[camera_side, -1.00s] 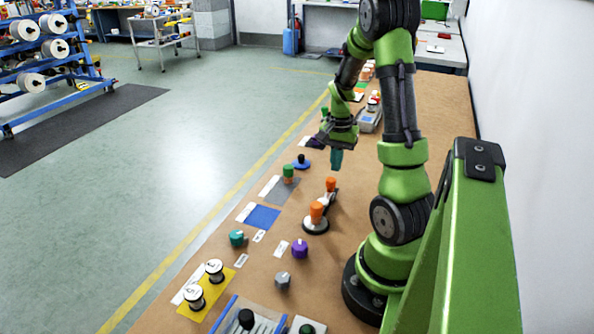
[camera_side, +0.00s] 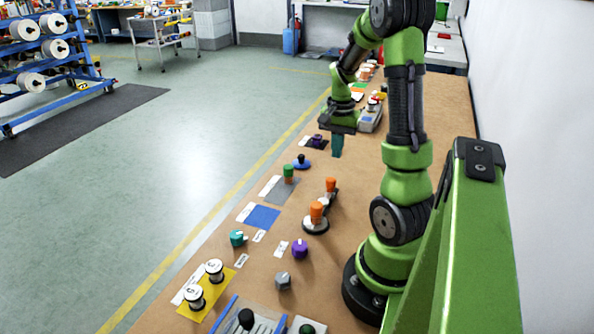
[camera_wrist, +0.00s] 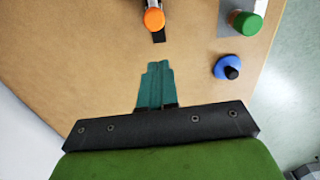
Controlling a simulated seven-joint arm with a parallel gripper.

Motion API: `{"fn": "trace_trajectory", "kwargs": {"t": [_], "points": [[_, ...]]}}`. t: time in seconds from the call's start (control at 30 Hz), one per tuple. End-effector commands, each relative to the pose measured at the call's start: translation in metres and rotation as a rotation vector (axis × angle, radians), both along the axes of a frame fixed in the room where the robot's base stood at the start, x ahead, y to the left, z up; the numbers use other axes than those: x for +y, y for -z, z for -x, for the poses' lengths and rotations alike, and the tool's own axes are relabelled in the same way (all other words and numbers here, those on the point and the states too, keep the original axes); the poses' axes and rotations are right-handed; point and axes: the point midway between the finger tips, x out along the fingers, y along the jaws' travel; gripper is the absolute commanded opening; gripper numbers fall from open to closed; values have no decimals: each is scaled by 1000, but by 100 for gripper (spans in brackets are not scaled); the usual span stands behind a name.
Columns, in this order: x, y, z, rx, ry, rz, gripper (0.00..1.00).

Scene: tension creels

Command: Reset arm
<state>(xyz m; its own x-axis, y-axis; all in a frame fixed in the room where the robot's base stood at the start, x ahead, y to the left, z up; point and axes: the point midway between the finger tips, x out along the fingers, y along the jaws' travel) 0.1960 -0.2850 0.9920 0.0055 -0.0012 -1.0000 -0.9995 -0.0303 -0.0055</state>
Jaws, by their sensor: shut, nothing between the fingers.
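My gripper (camera_side: 337,146) hangs above the brown table (camera_side: 345,265), pointing down, toward the far part of the work area in the side view. Its teal fingers are together and hold nothing. In the wrist view the shut fingers of my gripper (camera_wrist: 157,68) show over bare table. The blue piece with a black knob (camera_side: 302,162) stands to the left of and nearer than the gripper. In the wrist view the blue piece (camera_wrist: 225,67) is at the upper right of the fingers.
An orange-topped part (camera_side: 316,212) and a second orange knob (camera_side: 330,185) stand nearer. A green-topped cylinder (camera_side: 288,172) is on a grey mat. A purple piece (camera_side: 317,139) sits just left of the gripper. A blue mat (camera_side: 262,217) and a purple knob (camera_side: 299,249) are further forward.

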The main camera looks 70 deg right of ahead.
Motion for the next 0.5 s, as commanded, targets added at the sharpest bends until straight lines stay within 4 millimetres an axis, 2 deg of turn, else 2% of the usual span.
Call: {"fn": "trace_trajectory", "kwargs": {"t": [0.07, 0.17, 0.33, 0.5], "points": [[19, -3, -7, -33, -68, -6, 0], [55, -21, -30, -110, -208, 17, 0], [149, -63, -63, -285, -538, 81, 0], [239, -97, -63, -456, -856, 153, 0]]}}
